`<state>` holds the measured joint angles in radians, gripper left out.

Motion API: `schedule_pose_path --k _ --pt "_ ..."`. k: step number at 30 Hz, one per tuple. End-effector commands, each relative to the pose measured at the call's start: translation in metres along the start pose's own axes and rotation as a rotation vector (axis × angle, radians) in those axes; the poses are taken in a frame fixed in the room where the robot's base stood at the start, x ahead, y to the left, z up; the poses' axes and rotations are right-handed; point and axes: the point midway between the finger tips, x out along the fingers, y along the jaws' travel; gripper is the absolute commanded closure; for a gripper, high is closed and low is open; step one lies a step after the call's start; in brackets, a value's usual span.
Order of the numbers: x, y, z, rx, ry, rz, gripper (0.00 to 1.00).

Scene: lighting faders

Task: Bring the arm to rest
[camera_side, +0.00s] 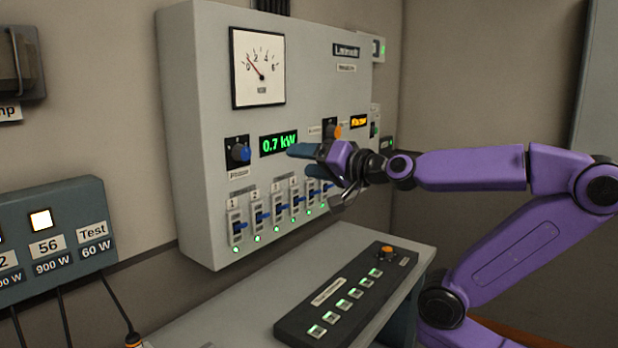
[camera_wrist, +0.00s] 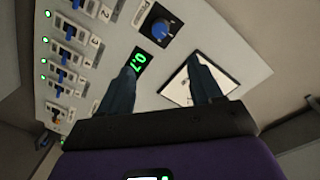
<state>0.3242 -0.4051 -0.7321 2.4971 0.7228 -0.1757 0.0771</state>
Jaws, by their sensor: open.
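My gripper (camera_side: 303,150) is at the end of the purple arm, in front of the grey wall cabinet (camera_side: 205,100), close to the green display reading 0.7 kW (camera_side: 279,143). In the wrist view, its two dark blue fingers (camera_wrist: 160,85) are apart with nothing between them. They point toward the panel face, one overlapping the green display and the other the dial gauge. Whether the fingers touch the panel cannot be told. The arm is stretched out to the left from the right side.
The cabinet carries a dial gauge (camera_side: 258,67), a blue knob (camera_side: 239,152), an orange knob (camera_side: 332,132) and a row of blue-handled switches (camera_side: 260,217) with green lamps. A black console (camera_side: 345,292) lies on the desk (camera_side: 222,318) below. A lamp box (camera_side: 45,235) hangs at left.

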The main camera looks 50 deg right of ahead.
Motion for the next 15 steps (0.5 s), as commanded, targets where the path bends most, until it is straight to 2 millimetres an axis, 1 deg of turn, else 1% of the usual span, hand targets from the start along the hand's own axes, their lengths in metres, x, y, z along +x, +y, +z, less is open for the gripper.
schedule_pose_path --k 5,8,11,14,15 --pt "0.0 0.0 0.0 0.0 -0.001 -0.001 0.35" --pt "0.001 -0.002 0.007 -0.013 -0.032 -0.008 0.35" --pt "0.002 -0.004 0.027 -0.053 -0.122 -0.027 0.35" --pt "-0.001 -0.008 0.061 -0.121 -0.269 -0.059 0.35" --pt "-0.004 -0.009 0.076 -0.156 -0.336 -0.073 0.35"
